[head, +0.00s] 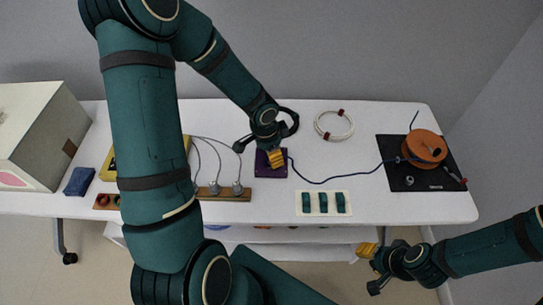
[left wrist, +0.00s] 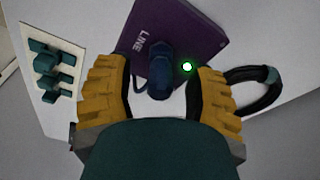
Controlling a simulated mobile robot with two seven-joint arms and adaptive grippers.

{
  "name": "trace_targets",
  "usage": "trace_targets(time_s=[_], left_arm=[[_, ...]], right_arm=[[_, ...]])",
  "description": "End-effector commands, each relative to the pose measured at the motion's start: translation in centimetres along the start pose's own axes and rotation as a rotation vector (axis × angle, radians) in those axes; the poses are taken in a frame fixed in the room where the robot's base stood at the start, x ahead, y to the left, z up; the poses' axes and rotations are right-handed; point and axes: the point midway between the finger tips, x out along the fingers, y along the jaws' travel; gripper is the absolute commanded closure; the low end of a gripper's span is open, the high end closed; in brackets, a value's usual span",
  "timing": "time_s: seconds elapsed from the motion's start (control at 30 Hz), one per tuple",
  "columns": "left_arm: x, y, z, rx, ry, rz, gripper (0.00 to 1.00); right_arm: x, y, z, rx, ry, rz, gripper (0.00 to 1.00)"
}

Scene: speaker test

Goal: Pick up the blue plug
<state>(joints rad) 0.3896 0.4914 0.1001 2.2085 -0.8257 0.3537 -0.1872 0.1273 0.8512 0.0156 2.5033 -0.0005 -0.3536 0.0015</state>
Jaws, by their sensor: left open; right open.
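The blue plug (left wrist: 160,72) stands at the purple box (left wrist: 185,35), marked LINE, in the left wrist view. My left gripper (left wrist: 159,66) is open, with its yellow fingers on either side of the plug; I cannot tell whether they touch it. In the head view the left gripper (head: 274,157) is over the purple box (head: 270,171) and hides the plug. A blue cable (head: 330,180) runs from there to the orange reel (head: 425,146). My right gripper (head: 368,266) is open and empty, off the table's front edge at lower right.
A green light (left wrist: 187,66) glows by the plug. A black cable coil (head: 290,112) lies behind the left gripper, a white coil (head: 334,134) to its right. A white plate with green switches (head: 323,203) lies in front. Grey plugs stand on a wooden strip (head: 240,195). The black mat (head: 395,178) bears the reel.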

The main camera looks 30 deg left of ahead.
Motion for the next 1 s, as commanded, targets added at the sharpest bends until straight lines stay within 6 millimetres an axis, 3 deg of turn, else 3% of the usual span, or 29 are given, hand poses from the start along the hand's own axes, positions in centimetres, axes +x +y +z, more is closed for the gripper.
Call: trace_targets(time_s=[0.1, 0.37, 0.5, 0.53, 1.0], left_arm=[[0.99, 0.01, -0.04, 0.001, 0.001, 0.0, 0.46], [0.95, -0.02, -0.06, 0.0, 0.001, -0.001, 0.47], [0.95, -0.02, -0.06, 0.0, 0.001, -0.001, 0.96], [0.95, -0.02, -0.06, 0.0, 0.001, -0.001, 1.0], [0.22, -0.05, -0.16, -0.002, 0.001, -0.001, 1.0]], right_arm=[[0.43, 0.16, -0.05, 0.0, 0.002, 0.0, 0.53], [0.35, 0.13, -0.08, 0.0, 0.003, 0.0, 0.53], [0.35, 0.13, -0.08, 0.0, 0.003, 0.0, 0.53], [0.35, 0.13, -0.08, 0.0, 0.003, 0.0, 0.53], [0.02, 0.01, -0.06, 0.0, 0.002, 0.0, 0.53]])
